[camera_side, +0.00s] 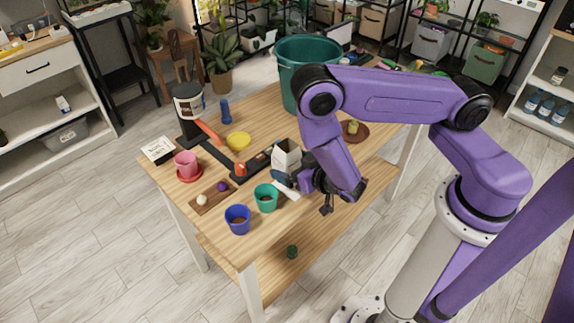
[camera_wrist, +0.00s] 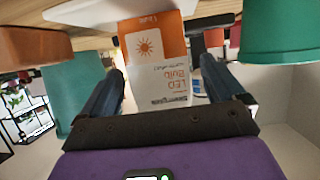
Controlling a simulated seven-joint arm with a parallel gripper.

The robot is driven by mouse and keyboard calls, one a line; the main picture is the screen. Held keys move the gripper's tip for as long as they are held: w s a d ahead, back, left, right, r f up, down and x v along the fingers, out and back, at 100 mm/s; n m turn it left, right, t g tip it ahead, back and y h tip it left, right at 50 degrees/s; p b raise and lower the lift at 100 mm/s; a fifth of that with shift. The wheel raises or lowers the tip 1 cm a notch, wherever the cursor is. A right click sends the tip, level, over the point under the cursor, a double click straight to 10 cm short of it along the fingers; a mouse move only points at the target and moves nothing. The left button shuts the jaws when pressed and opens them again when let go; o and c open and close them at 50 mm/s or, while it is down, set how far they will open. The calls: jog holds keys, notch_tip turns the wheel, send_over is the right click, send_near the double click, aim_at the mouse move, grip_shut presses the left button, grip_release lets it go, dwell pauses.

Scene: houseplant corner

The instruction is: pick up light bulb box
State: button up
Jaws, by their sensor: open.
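The light bulb box (camera_wrist: 155,50) is orange and white with a sun mark and "LED Bulb" lettering, upside down in the wrist view. It appears between the two fingers of my gripper (camera_wrist: 163,75). The fingers are apart, and I see no clear grip on it. In the side view a pale box (camera_side: 287,157), seemingly the same one, stands upright on the table. My gripper (camera_side: 284,183) is low over the tabletop, right at the near side of that box. The arm and fingers partly cover the box's lower part in that view.
A green pot (camera_side: 266,198) and a blue pot (camera_side: 237,219) stand close by on the table's near side. In the wrist view, green pots (camera_wrist: 76,88) flank the box.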

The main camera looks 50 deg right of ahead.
jog(key=shift+x, duration=1.35)
jog(key=c, duration=1)
jog(key=shift+c, duration=0.2)
